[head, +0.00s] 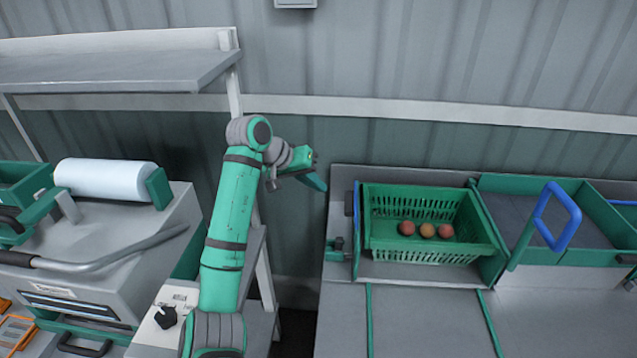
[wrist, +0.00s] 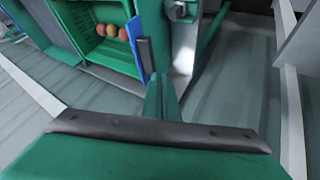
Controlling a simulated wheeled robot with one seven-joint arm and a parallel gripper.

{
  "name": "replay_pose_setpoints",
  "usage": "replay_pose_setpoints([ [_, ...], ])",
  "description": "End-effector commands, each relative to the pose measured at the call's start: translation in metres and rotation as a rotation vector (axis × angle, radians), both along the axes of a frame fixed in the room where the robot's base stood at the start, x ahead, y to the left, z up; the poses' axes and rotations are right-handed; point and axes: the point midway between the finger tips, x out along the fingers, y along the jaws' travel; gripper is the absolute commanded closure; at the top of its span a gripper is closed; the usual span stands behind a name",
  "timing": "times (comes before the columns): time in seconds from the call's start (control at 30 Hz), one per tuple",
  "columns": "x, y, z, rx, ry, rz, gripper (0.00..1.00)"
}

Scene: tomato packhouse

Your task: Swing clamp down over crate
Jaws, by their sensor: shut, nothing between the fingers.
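A green slatted crate (head: 420,257) with three reddish tomatoes stands in a bay on the bench in the head view. The crate also shows at the top left of the wrist view (wrist: 88,42). At its left side stands a narrow blue bar (head: 356,205) with a dark pad, which looks like the raised clamp; it shows edge-on in the wrist view (wrist: 154,35). My gripper (head: 317,183) is shut and empty, to the left of the bar and apart from it in the head view.
A green bracket (head: 338,250) sits at the bay's left front corner. A blue loop handle (head: 560,222) rises over the bay to the right. A grey machine with a white roll (head: 105,179) and a shelf (head: 110,68) stand left. The bench front (head: 425,320) is clear.

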Motion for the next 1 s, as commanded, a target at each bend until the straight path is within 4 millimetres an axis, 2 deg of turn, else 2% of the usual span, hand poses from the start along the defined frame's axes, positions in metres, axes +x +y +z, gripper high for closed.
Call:
replay_pose_setpoints([
  [0.1,0.009,-0.013,-0.019,-0.001,0.003,-0.003,1.00],
  [0.37,0.028,-0.038,-0.055,0.000,0.002,-0.003,1.00],
  [0.63,0.028,-0.068,-0.047,0.000,0.000,-0.001,1.00],
  [1.0,0.028,-0.076,-0.046,0.000,0.001,-0.002,1.00],
])
